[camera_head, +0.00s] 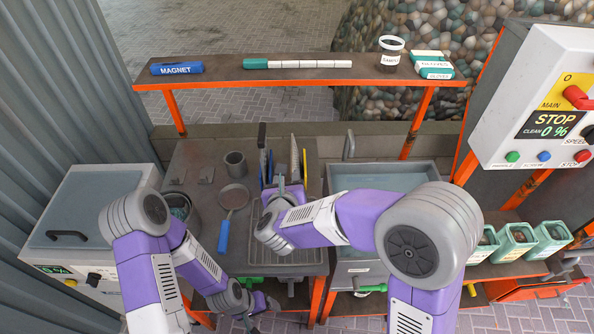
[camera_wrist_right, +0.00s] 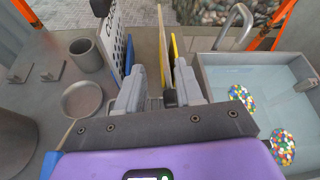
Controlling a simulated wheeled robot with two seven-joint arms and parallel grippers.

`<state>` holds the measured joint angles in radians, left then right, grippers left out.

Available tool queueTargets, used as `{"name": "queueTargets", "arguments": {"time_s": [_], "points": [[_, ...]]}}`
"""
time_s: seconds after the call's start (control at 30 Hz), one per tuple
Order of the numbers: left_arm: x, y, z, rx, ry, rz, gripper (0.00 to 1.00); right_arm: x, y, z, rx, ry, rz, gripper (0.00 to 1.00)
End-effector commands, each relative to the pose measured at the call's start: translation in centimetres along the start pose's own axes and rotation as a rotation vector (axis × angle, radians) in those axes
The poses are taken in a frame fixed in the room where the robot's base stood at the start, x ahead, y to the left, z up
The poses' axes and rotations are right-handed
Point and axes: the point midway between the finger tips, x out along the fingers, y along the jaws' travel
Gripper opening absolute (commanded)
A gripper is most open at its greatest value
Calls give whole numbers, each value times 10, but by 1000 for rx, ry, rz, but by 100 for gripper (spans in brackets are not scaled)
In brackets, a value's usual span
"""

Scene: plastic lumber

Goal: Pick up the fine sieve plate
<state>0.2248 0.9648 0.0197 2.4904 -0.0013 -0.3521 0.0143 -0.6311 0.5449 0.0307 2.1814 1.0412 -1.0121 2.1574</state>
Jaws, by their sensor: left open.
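Several sieve plates stand upright in a rack on the bench. In the right wrist view a white perforated plate with a blue edge (camera_wrist_right: 113,42) is left of my fingers, its lettering partly cut off. A yellow-edged plate (camera_wrist_right: 174,48) stands ahead of the gap between the fingers. I cannot read which is the fine sieve plate. My right gripper (camera_wrist_right: 157,88) is open over the rack, fingers pointing at the plates; I cannot tell whether it touches one. In the head view my arm partly hides the rack. My left gripper (camera_head: 262,303) is open, low by the bench's front edge.
A round pan with a blue handle (camera_head: 224,236) and a grey cup (camera_head: 235,163) are left of the rack. A water basin (camera_head: 405,170) is right of it, with colourful pellets (camera_wrist_right: 281,143). A shelf (camera_head: 300,66) crosses behind. Green bins (camera_head: 515,242) stand right.

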Motion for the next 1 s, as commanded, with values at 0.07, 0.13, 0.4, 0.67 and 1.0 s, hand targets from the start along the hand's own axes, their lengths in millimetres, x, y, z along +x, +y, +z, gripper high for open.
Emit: {"name": "queueTargets", "arguments": {"time_s": [0.07,0.13,0.4,0.67,1.0], "points": [[0,0,0,0,0,0,80,7,0,0,12,-1,-3,36],[0,0,0,0,0,0,80,15,-1,0,12,2,-4,36],[0,0,0,0,0,0,80,52,-6,-2,7,2,-3,36],[0,0,0,0,0,0,80,73,-6,-2,7,0,0,36],[0,0,0,0,0,0,80,73,-6,-2,6,0,0,12]]}}
